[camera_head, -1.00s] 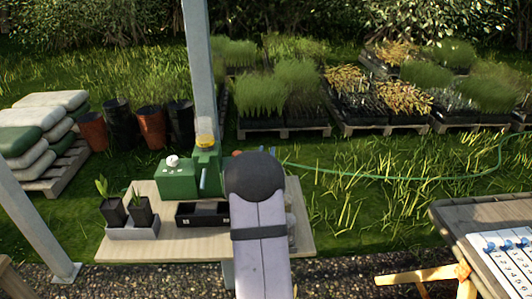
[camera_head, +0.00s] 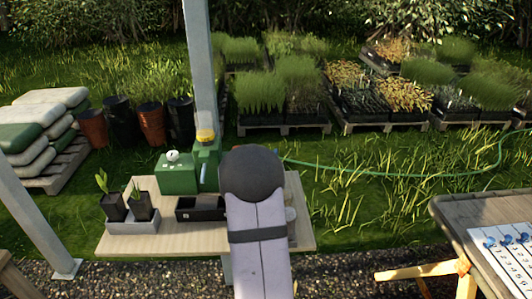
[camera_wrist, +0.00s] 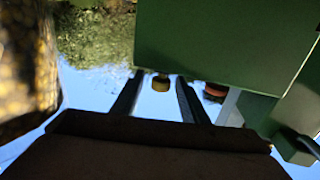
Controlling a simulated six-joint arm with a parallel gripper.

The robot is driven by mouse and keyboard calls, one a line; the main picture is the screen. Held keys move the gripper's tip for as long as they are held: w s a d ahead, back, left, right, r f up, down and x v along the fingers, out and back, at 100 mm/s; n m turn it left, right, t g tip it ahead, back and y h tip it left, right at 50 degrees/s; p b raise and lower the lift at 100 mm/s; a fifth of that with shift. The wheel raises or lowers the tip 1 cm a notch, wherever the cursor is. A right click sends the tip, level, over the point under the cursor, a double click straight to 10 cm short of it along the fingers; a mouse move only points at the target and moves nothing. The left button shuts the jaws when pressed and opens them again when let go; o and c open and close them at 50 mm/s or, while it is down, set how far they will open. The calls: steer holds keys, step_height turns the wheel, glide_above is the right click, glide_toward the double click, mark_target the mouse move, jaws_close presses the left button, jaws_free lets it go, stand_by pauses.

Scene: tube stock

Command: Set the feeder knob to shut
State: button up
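The green feeder box (camera_head: 178,181) stands on the wooden table in the head view. A white round knob (camera_head: 172,156) sits on its top with a small dark mark; I cannot read its setting. A green unit (camera_head: 208,156) with a yellow cap (camera_head: 205,135) is just right of the box. My arm's dark rounded joint covers the area right of it and hides my gripper in the head view. In the wrist view my gripper (camera_wrist: 160,76) has two dark fingers apart, with a gap between them. A large green surface (camera_wrist: 215,40) fills the upper right. The knob cannot be made out there.
A black tray (camera_head: 201,209) lies in front of the box. Two potted seedlings (camera_head: 128,207) stand in a grey holder at the table's left. A grey post (camera_head: 199,70) rises behind. A blurred yellowish object (camera_wrist: 28,60) is close at left in the wrist view.

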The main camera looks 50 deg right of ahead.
steer(key=shift+b+v, duration=0.3)
steer(key=shift+v, duration=1.55)
steer(key=a+f+n+y+p, duration=0.1)
steer(key=a+y, duration=0.3)
steer(key=a, duration=0.4)
steer(key=a+f+n+g+y+p, duration=0.1)
steer(key=a+f+n+y+p, duration=0.1)
steer(key=a, duration=0.6)
steer(key=a+f+n+g+y+p, duration=0.1)
steer(key=a+f+n+y, duration=0.2)
steer(key=a, duration=0.5)
steer(key=shift+w+f+n+y, duration=0.15)
steer(key=shift+n+y, duration=0.75)
steer(key=shift+y, duration=0.5)
steer(key=s+a+f+n+g+y+b, duration=0.2)
steer(key=s+a+f+g, duration=0.2)
steer(key=s+a, duration=0.4)
steer(key=s+a+f+n+g+y+b, duration=0.1)
steer(key=s+a+f+n+g+b, duration=0.25)
steer(key=s+a, duration=0.55)
step_height(320, 180, up, 13)
steer(key=m+p, duration=0.1)
steer(key=p, duration=1.4)
steer(key=shift+d+r+m+p, duration=0.2)
steer(key=shift+r+m+p, duration=0.05)
steer(key=shift+m+p, duration=0.1)
